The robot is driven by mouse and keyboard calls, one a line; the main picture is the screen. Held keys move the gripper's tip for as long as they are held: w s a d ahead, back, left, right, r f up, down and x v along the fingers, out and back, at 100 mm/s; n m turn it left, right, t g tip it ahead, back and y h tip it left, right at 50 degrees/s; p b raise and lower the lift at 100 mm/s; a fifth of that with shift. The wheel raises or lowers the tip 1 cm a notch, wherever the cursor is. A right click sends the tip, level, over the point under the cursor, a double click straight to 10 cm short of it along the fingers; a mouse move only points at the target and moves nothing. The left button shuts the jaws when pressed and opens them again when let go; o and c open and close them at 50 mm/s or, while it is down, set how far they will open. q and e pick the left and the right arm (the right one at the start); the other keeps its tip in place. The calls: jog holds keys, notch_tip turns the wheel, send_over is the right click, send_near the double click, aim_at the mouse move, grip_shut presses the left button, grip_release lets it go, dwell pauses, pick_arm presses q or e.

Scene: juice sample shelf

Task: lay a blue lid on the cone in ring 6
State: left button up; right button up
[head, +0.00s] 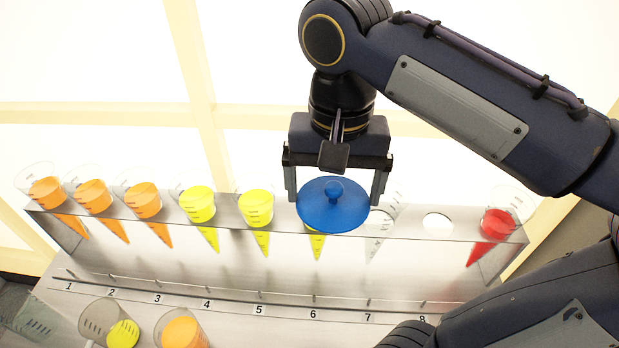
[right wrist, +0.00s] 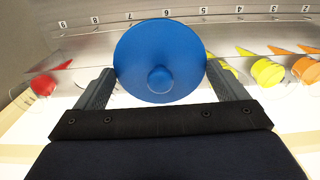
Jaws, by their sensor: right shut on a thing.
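My right gripper (head: 335,194) is shut on a round blue lid (head: 335,213) with a small knob on top, one finger at each side of its rim. The lid is level and over ring 6 of the shelf (head: 400,246). Below it, the yellow cone in ring 6 (head: 316,243) shows only its lower part; its mouth is hidden. I cannot tell whether lid and cone touch. The right wrist view shows the lid (right wrist: 160,45) between the fingers of the gripper (right wrist: 160,78). My left gripper is not in view.
Orange cones stand in rings 1 to 3, yellow cones in rings 4 and 5 (head: 256,210). Ring 7 holds a clear, empty-looking cone (head: 378,243). Ring 8 (head: 437,222) is empty. A red cone (head: 495,224) stands at the right end. Two clear cups with yellow (head: 123,333) and orange (head: 180,332) are at front left.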

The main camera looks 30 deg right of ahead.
jog(key=shift+d+r, duration=0.2)
jog(key=shift+d, duration=0.1)
jog(key=w+d+f, duration=0.1)
jog(key=w+f, duration=0.1)
jog(key=w, duration=0.1)
jog(key=w+d+f+p, duration=0.1)
jog(key=w+f, duration=0.2)
jog(key=w, duration=0.1)
jog(key=w+d+f, duration=0.2)
jog(key=w+f, duration=0.1)
jog(key=w, duration=0.1)
jog(key=shift+w+f, duration=0.1)
jog(key=shift+w, duration=0.15)
jog(key=shift+w+d+f, duration=0.2)
jog(key=shift+w+f, duration=0.2)
jog(key=shift+f, duration=0.05)
jog(key=f, duration=0.3)
jog(key=shift+w+d+f, duration=0.1)
jog(key=shift+w+f, duration=0.05)
jog(key=shift+w, duration=0.15)
jog(key=shift+f, duration=0.25)
